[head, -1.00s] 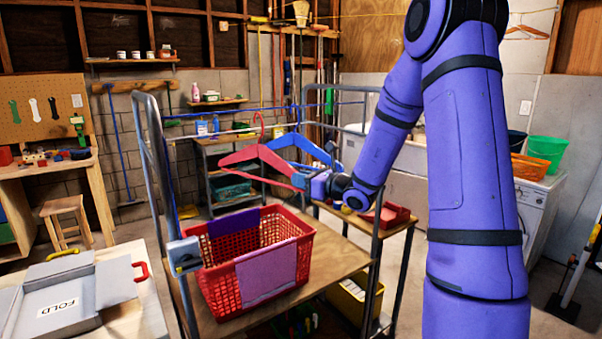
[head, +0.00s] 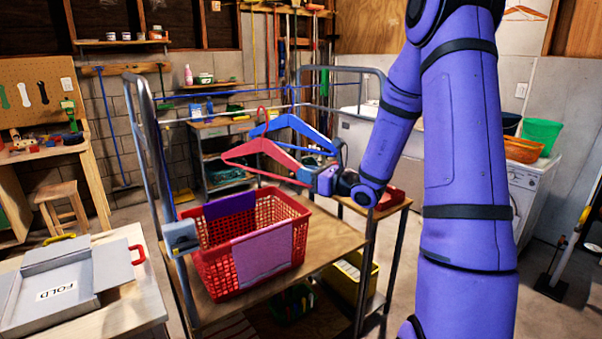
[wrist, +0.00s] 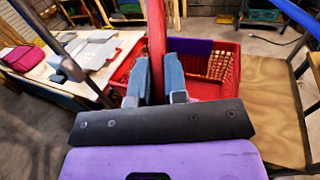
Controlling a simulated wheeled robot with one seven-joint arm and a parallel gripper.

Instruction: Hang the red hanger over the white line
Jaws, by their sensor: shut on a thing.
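The red hanger (head: 262,150) is in the air above the red basket in the head view, its hook pointing up. My gripper (head: 307,174) is shut on its right end. In the wrist view the red bar (wrist: 157,45) passes between the two blue-grey fingers of my gripper (wrist: 156,88). The white line (head: 180,120) runs across between the cart's upright frames, at about the height of the hook. The hook overlaps the lines in the picture, and I cannot tell whether it is over the white one. A blue hanger (head: 295,124) shows just behind the red one.
The red basket (head: 245,262), with purple and pink cloths on its rim, stands on the wooden cart shelf (head: 330,235) below. The metal frame post (head: 145,150) rises at left. A table with a grey folding board (head: 60,285) is at lower left.

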